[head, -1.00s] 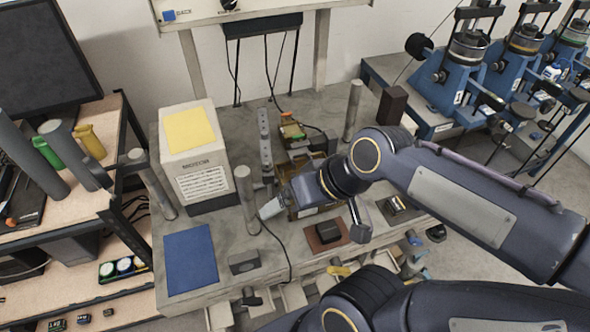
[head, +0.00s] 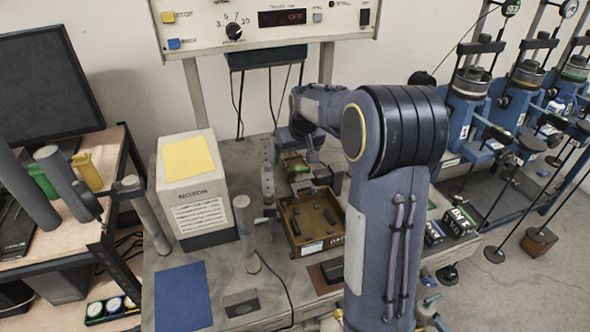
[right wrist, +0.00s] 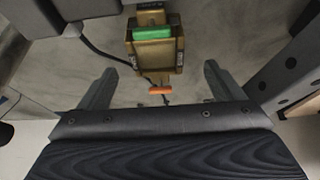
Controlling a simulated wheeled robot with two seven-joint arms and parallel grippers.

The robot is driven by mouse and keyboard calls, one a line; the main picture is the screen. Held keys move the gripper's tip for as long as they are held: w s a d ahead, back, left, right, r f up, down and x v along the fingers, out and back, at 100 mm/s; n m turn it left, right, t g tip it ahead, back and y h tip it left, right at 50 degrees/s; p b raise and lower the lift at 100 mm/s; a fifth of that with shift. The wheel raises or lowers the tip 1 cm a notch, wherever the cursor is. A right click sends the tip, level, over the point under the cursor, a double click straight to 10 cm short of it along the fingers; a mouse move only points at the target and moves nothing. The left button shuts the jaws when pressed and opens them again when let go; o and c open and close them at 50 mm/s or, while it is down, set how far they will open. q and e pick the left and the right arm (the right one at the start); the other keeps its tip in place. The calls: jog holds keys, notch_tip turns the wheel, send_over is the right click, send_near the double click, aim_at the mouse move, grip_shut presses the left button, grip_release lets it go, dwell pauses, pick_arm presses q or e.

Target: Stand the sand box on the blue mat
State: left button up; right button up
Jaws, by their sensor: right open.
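The blue mat (head: 184,297) lies bare and flat at the bench's front left in the head view. No box is plainly the sand box; a tan, box-like thing with a green top (head: 294,166) stands at the back middle of the bench. It also shows in the right wrist view (right wrist: 155,50), with an orange piece below it; I cannot tell whether it is the sand box. My right gripper (right wrist: 160,84) is open and empty, its fingers spread either side of that thing's line, apart from it. In the head view my right arm hides part of the bench. My left gripper is out of view.
A brown tray (head: 291,239) with several dark pieces sits mid-bench. A cream box with a yellow top (head: 203,216) stands behind the mat. A grey post (head: 247,235) and a dark block (head: 241,303) stand to the mat's right. A cable runs near the post.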

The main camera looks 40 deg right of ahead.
aim_at(296, 164)
jog(key=shift+s+p+x, duration=0.2)
jog(key=shift+p+x, duration=0.25)
jog(key=shift+x, duration=2.7)
jog(key=shift+d, duration=0.15)
jog(key=shift+c, duration=0.2)
